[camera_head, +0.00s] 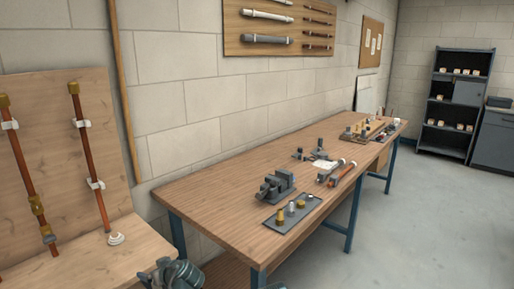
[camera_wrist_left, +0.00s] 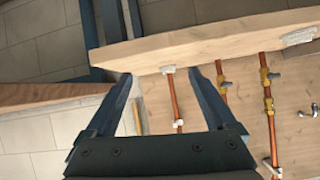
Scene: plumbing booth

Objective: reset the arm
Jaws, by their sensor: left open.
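My left gripper shows at the bottom edge of the head view (camera_head: 174,274), partly cut off, low beside the wooden pipe panel's base. In the left wrist view its two dark fingers (camera_wrist_left: 160,76) are spread apart with nothing between them. Beyond the fingers is the wooden panel (camera_wrist_left: 240,120) with copper pipes (camera_wrist_left: 225,100), held by white clips and carrying brass fittings. I cannot tell how far the fingertips are from the panel. My right gripper cannot be made out; only a small dark piece shows at the bottom edge of the head view.
The pipe panel (camera_head: 57,140) stands at the left. A long workbench (camera_head: 200,205) runs along the wall with a vise (camera_head: 276,186), a grey tray (camera_head: 285,222) of fittings and tools on it. Shelves (camera_head: 455,105) stand far right. The floor (camera_head: 420,230) at right is clear.

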